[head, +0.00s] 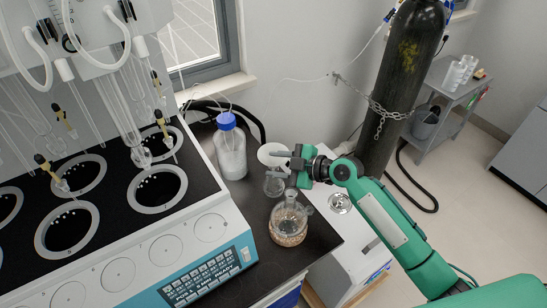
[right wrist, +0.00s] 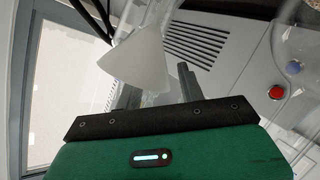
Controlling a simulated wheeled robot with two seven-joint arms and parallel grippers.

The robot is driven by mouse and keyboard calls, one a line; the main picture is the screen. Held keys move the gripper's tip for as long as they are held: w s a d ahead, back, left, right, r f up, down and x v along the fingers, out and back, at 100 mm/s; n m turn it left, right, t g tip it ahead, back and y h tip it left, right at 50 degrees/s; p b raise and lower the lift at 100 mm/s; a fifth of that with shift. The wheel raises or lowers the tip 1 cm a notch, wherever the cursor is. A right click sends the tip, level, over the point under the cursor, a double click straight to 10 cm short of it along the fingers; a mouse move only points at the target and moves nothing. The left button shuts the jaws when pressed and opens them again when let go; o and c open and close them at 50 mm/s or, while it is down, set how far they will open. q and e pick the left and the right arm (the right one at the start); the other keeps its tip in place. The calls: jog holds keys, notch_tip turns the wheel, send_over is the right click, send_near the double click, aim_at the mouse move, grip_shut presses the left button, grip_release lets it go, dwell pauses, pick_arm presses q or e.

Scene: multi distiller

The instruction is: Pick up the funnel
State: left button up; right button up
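The white funnel (head: 268,155) shows in the head view with its wide mouth up, above a small clear glass vessel (head: 274,187) at the back of the black bench top. In the right wrist view the funnel is a white cone (right wrist: 137,62) just beyond my gripper's body. My right gripper (head: 284,160) is at the funnel's right side, its fingers overlapping the funnel's edge in the head view. In the right wrist view the fingers (right wrist: 157,92) stand apart, with the cone overlapping the left one. I cannot tell whether they touch it. My left gripper is out of view.
A round flask (head: 289,222) with beads stands in front of the funnel. A blue-capped bottle (head: 231,150) stands to its left. The multi-position distiller (head: 110,225) fills the left side. A chained dark gas cylinder (head: 405,85) stands behind my right arm.

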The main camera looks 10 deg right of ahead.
jog(key=shift+x, duration=0.85)
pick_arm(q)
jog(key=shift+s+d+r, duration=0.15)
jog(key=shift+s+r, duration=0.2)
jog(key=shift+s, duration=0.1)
pick_arm(e)
jog(key=shift+a, duration=0.1)
grip_shut()
